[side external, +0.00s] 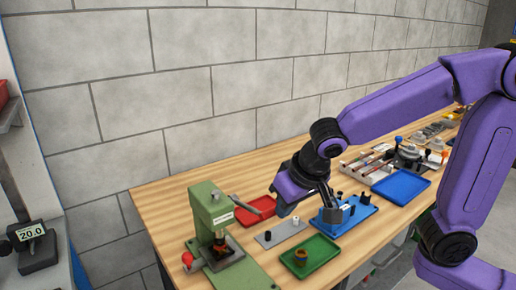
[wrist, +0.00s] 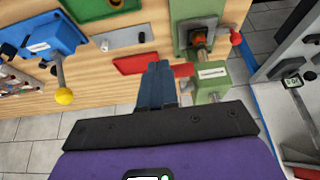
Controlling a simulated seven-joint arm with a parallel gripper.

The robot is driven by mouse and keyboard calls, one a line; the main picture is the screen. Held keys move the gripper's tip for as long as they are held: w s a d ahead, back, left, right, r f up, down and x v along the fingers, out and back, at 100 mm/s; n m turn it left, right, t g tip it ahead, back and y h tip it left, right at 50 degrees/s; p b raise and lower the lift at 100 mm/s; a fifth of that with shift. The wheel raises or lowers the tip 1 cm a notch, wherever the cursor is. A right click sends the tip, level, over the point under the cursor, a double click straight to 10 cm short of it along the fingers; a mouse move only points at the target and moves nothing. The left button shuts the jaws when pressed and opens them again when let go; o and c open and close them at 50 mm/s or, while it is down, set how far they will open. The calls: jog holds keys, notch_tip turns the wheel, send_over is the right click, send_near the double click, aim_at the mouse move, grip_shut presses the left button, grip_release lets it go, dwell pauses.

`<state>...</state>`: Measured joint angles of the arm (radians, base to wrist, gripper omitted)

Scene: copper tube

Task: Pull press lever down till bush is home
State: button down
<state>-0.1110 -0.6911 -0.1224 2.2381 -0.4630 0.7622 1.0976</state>
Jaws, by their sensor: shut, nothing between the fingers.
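The green press (side external: 208,208) stands at the left end of the bench, and its labelled head also shows in the wrist view (wrist: 212,72). My gripper (side external: 283,212) is shut and empty, to the right of the press and apart from the bar. Its fingertips (wrist: 158,66) show together in the wrist view.
A red knob (side external: 187,258) is beside the press base. A red tray (side external: 258,208) lies behind a grey plate (side external: 280,234). A green tray (side external: 310,262) holds a brass ring (side external: 300,255). A blue fixture (side external: 355,212) with a yellow-ball lever (wrist: 64,96) stands nearby.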

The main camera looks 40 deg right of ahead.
jog(key=shift+s+f, duration=0.25)
jog(key=shift+f, duration=0.45)
jog(key=shift+w+r, duration=0.1)
dwell(0.8)
notch_tip(320, 180, up, 13)
jog(key=w+r+g, duration=0.3)
jog(key=w+r, duration=0.7)
notch_tip(320, 180, down, 13)
jog(key=shift+s+r, duration=0.15)
dwell(1.3)
